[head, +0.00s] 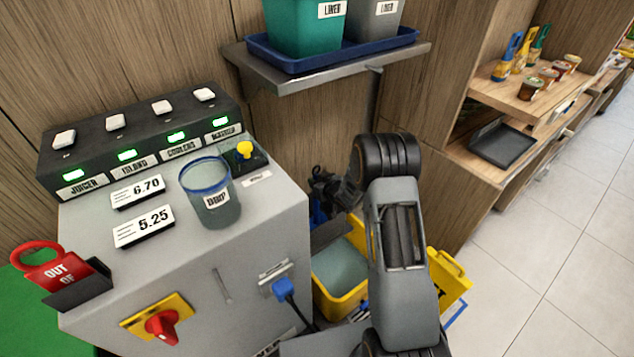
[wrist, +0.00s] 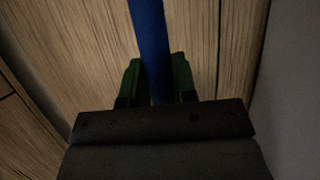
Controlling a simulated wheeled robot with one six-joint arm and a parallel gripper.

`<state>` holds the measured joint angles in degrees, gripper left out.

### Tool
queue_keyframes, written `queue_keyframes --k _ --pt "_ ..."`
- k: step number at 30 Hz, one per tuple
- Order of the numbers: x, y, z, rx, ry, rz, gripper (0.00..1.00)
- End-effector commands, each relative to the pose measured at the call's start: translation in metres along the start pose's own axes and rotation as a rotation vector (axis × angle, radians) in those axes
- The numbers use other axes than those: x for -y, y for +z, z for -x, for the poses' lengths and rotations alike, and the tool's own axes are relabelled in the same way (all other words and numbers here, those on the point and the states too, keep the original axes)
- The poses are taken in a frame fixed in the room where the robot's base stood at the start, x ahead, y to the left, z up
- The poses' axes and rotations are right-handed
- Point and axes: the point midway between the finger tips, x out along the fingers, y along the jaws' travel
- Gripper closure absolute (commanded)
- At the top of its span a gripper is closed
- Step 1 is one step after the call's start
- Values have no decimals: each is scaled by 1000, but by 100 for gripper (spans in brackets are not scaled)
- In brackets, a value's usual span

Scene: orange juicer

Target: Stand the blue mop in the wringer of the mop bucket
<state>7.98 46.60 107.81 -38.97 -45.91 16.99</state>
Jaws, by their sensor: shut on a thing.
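In the wrist view, the blue mop's handle (wrist: 149,35) runs up between the two green fingers of my gripper (wrist: 156,80), which is shut on it. In the head view, my gripper (head: 330,190) is a dark shape behind the grey machine, over the back of the yellow mop bucket (head: 340,303). A bit of blue (head: 317,214) shows beside it, perhaps the mop. The bucket has grey-blue water inside. My arm covers its right part. The mop head and the wringer cannot be clearly made out.
The grey control cabinet (head: 250,235) stands close left of the bucket, with a blue plug (head: 283,287) on its side. A metal shelf (head: 300,80) with liner bins hangs above. A yellow panel (head: 448,280) is right of my arm. Tiled floor (head: 540,270) is free at right.

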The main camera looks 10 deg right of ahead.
Motion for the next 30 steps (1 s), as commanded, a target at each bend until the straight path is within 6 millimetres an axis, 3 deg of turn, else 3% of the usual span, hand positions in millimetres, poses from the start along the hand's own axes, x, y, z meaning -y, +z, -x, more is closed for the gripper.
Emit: queue_keyframes --k 11,12,18,21,30 --pt "0 -2 0 -3 0 1 100" --pt "0 -2 0 -3 0 1 72" --pt "0 -1 0 -2 0 1 53" --pt "0 -1 0 -1 0 0 44" --pt "0 0 4 2 0 -1 44"
